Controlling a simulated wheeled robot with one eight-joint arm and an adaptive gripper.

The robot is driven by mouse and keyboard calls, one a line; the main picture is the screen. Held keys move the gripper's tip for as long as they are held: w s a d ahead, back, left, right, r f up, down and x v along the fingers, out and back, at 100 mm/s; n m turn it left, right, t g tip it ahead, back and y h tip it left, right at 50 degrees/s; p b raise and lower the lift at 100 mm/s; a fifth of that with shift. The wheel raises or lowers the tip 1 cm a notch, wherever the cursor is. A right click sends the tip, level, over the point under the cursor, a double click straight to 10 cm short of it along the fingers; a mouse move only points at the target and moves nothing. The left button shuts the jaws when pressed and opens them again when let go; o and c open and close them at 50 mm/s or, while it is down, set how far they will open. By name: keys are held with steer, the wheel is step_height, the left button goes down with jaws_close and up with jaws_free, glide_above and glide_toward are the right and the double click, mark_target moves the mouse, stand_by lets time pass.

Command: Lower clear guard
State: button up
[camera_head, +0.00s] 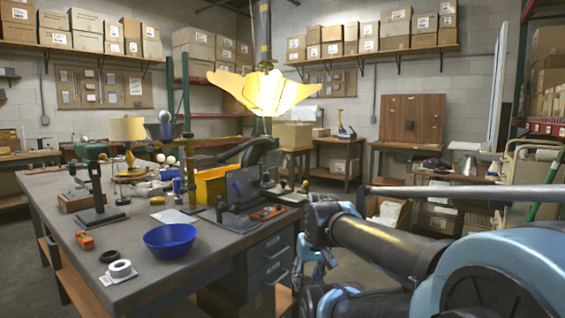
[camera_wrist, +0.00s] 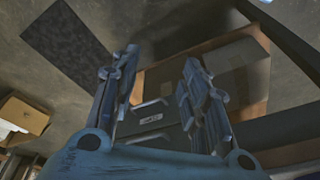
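I cannot make out a clear guard for certain in either view. A dark, rounded machine (camera_head: 262,152) stands at the right back of the workbench (camera_head: 130,232); whether it carries a clear guard is too small to tell. A dark bluish panel (camera_head: 241,187) stands upright in front of it, beside a yellow bin (camera_head: 210,186). In the wrist view my gripper (camera_wrist: 162,88) is open, its two fingers wide apart with nothing between them. Beyond the fingers show a drawer front and floor. In the head view my arm reaches to just right of the bench's drawers.
A blue bowl (camera_head: 170,240), a white roll (camera_head: 120,269) and an orange tool (camera_head: 86,240) lie near the bench's front. A bright yellow lamp shade (camera_head: 265,92) hangs above the bench. A cardboard box (camera_head: 388,212) stands beyond my arm.

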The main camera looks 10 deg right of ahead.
steer(key=w+a+r+n+t+y, duration=0.1)
steer(key=w+a+r+y, duration=0.1)
steer(key=w+r, duration=0.3)
steer(key=w+a+r+n+t+y, duration=0.1)
steer(key=w+a+r+n+y, duration=0.15)
steer(key=w, duration=0.45)
steer(key=n+t+y, duration=0.5)
steer(key=t, duration=0.6)
glide_toward(288, 158)
steer(key=shift+m+h, duration=0.25)
steer(key=x, duration=1.1)
steer(key=shift+w+d, duration=0.15)
steer(key=shift+d, duration=0.15)
jaws_close()
